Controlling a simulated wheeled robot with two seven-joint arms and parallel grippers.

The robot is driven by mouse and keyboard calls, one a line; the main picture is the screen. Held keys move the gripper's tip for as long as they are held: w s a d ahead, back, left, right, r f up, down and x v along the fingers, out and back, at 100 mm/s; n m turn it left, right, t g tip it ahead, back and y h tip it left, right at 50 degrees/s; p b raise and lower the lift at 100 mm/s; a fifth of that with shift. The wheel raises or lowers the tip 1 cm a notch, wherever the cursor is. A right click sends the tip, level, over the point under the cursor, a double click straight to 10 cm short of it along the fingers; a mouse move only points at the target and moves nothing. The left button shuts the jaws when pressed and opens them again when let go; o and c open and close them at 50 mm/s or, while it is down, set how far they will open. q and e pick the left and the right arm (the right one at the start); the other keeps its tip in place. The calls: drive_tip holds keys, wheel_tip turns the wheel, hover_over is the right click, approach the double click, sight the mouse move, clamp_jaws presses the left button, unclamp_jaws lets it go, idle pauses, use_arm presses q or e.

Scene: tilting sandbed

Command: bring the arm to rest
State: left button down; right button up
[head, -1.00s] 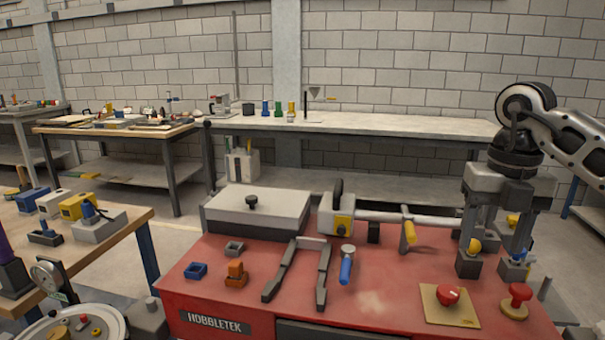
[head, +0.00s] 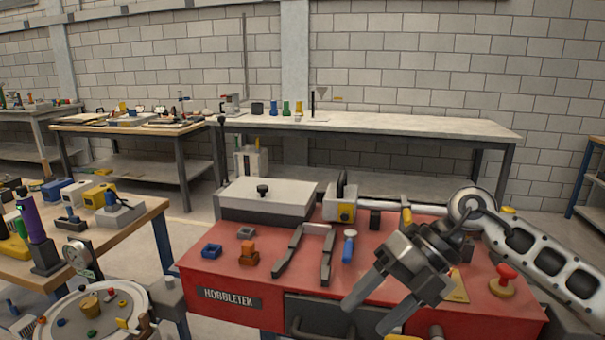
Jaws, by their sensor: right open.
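My right gripper (head: 368,305) is in front of the right half of the red bench. Its two grey fingers point down and left, are spread apart, and hold nothing. My right arm comes in from the right edge. The gripper covers part of the bench top and the front drawer. My left gripper is not in view.
A round dial plate (head: 95,318) is at lower left. Open floor lies behind.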

drive_tip(key=s+a+r+m+t+y, duration=0.2)
drive_tip(key=s+a+m+t+y, duration=0.2)
drive_tip(key=a+m+t+y, duration=0.55)
drive_tip(key=d+f+m+t+h, duration=0.45)
drive_tip(key=f+m, duration=0.25)
drive_tip(key=m, duration=0.3)
drive_tip(key=d+f+m+t+h, duration=0.45)
drive_tip(key=f+m+h, duration=0.2)
drive_tip(key=m, duration=0.45)
drive_tip(key=s+d+f+m+g+h, duration=0.4)
drive_tip(key=s+f+g, duration=0.1)
drive_tip(key=s+f, duration=0.6)
wheel_tip(320, 180, down, 2)
drive_tip(key=shift+f, duration=0.1)
drive_tip(key=shift+s+m+g, duration=0.1)
drive_tip(key=shift+m+g, duration=0.15)
